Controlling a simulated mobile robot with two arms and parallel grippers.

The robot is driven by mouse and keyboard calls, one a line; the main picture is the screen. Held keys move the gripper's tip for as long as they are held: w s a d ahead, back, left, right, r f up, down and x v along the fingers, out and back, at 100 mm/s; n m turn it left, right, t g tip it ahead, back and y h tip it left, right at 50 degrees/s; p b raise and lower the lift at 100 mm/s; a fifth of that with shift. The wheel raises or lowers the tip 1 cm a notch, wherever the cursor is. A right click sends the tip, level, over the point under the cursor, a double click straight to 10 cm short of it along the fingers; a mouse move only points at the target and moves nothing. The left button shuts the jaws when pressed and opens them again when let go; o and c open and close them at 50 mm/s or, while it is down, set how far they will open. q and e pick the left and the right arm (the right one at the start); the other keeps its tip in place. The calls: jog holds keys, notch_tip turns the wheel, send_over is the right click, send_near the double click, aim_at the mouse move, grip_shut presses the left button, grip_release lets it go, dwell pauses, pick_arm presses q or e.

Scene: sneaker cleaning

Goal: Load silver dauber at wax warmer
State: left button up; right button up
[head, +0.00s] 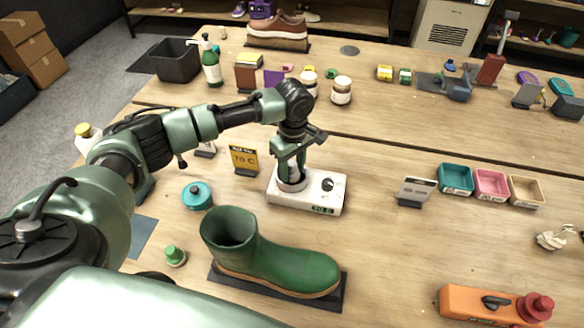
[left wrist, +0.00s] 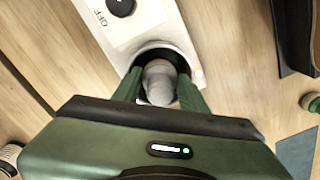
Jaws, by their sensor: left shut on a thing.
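The wax warmer (head: 325,190) is a white box with a dark knob and a small green display, in the middle of the table in the head view. In the left wrist view the warmer (left wrist: 128,28) shows its OFF mark and its round dark well. My left gripper (head: 291,178) points down over the well at the warmer's left end. It also shows in the left wrist view (left wrist: 158,90), shut on the silver dauber (left wrist: 158,78). The dauber's grey rounded top lies between the fingers, over or in the well; its lower end is hidden. My right gripper is not in view.
A green boot (head: 290,268) on a dark mat stands just in front of the warmer. A yellow 70 C sign (head: 244,160) and a teal round tin (head: 197,196) are to its left. Small coloured trays (head: 491,183) lie to the right.

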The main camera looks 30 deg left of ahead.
aim_at(292, 163)
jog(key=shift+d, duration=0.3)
pick_arm(q)
jog(key=shift+f, duration=0.3)
dwell(0.3)
jog(key=shift+f, duration=0.2)
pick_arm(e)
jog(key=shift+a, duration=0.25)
pick_arm(q)
jog(key=shift+p, duration=0.3)
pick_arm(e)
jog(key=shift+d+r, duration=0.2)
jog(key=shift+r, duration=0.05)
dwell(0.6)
pick_arm(q)
jog(key=shift+p, duration=0.3)
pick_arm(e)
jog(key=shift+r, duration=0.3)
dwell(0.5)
pick_arm(q)
jog(key=shift+s+f, duration=0.1)
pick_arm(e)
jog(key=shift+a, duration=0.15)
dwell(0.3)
